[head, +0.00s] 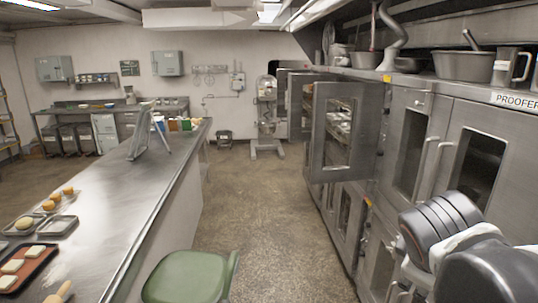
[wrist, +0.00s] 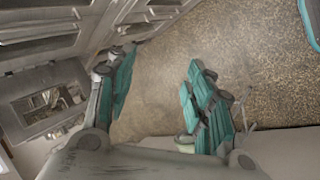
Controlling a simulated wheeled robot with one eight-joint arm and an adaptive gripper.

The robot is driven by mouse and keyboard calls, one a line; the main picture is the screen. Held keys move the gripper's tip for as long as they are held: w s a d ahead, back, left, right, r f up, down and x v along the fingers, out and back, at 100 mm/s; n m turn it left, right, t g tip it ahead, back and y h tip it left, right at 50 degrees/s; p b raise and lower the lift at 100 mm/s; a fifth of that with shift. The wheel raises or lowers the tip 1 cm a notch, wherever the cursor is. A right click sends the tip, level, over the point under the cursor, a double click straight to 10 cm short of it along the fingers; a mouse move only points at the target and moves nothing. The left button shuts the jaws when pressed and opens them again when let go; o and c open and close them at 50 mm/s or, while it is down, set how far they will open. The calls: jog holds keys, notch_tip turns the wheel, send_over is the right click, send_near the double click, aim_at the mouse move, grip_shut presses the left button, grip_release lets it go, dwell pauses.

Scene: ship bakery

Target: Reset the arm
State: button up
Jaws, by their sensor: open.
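My arm shows at the lower right of the head view as dark, ribbed and pale links, close to the steel proofer doors. My gripper (wrist: 160,78) is in the wrist view, with two fingers with teal pads spread well apart. Only speckled floor shows between the fingertips, and nothing is held. A small pale green piece shows beside the right finger's base; I cannot tell what it is. In the head view the gripper cannot be made out clearly.
Steel proofer cabinets (head: 415,140) line the right, with one door (head: 333,135) swung open into the aisle. A long steel counter (head: 110,195) with trays runs along the left. A green chair (head: 190,277) stands in front. The aisle floor (head: 245,200) is clear.

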jog(key=s+a+f+m+y+b, duration=0.2)
jog(key=a+f+m+b, duration=0.2)
jog(key=f, duration=0.5)
jog(key=s+a+f+m+t+y+b, duration=0.1)
jog(key=s+a+f+m+y+b, duration=0.1)
jog(key=f, duration=0.7)
jog(key=s+a+m+b, duration=0.1)
jog(key=a+m+b, duration=0.1)
jog(key=b, duration=0.1)
jog(key=shift+a+m+y, duration=0.3)
jog(key=shift+a+m, duration=0.05)
jog(key=shift+m, duration=0.05)
jog(key=shift+f, duration=0.1)
dwell(1.3)
